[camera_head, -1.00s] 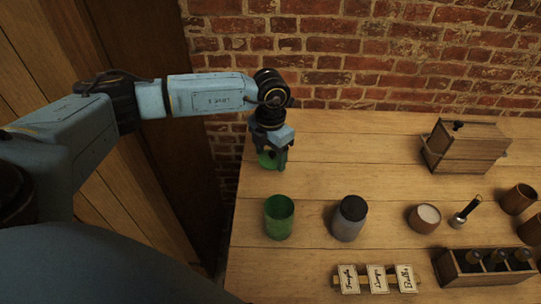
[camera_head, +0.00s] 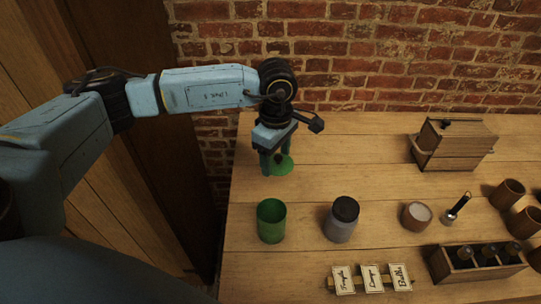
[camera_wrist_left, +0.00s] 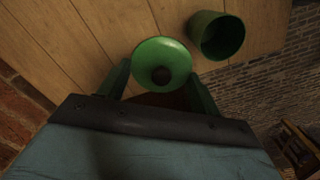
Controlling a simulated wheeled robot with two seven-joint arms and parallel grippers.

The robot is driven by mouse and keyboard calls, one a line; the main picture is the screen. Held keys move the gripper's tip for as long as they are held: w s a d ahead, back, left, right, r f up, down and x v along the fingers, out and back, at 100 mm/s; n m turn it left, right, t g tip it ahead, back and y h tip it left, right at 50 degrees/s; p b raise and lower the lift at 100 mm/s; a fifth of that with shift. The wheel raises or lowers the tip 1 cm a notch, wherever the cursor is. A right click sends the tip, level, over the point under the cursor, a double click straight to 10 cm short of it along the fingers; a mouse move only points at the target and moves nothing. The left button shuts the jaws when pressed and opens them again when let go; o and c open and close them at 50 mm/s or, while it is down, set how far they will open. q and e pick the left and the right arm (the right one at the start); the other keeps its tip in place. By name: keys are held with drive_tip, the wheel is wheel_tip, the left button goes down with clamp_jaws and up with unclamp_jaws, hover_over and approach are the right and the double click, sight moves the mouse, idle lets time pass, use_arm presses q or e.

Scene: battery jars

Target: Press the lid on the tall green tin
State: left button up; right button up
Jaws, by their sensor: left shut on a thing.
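The tall green tin (camera_head: 271,221) stands upright and open-topped on the table, near its left edge. It also shows in the left wrist view (camera_wrist_left: 217,36), with its dark inside visible. My left gripper (camera_head: 270,170) is behind the tin, above the table, and shut on the green lid (camera_head: 283,166). In the left wrist view the round green lid (camera_wrist_left: 161,63) with its dark knob sits between the fingers, apart from the tin. My right gripper is not in view.
Further right are a small bowl (camera_head: 416,215), a flashlight-like object (camera_head: 456,207), wooden cups (camera_head: 507,193) and a rack of bottles (camera_head: 478,264). Label cards (camera_head: 371,279) lie in front; a wooden box (camera_head: 452,146) stands behind.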

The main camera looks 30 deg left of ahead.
use_arm(q)
drive_tip(key=d+r+m, duration=0.1)
drive_tip(key=m, duration=0.3)
drive_tip(key=s+d+r+m, duration=0.1)
drive_tip(key=m, duration=0.3)
drive_tip(key=s+d+r+m, duration=0.1)
drive_tip(key=m, duration=0.3)
drive_tip(key=shift+d+r+m, duration=0.15)
drive_tip(key=shift+r+m, duration=0.2)
drive_tip(key=shift+m, duration=0.05)
drive_tip(key=m, duration=0.3)
drive_tip(key=s+r+m, duration=0.1)
drive_tip(key=shift+d+r+m, duration=0.1)
drive_tip(key=shift+d+m, duration=0.2)
drive_tip(key=shift+d, duration=0.1)
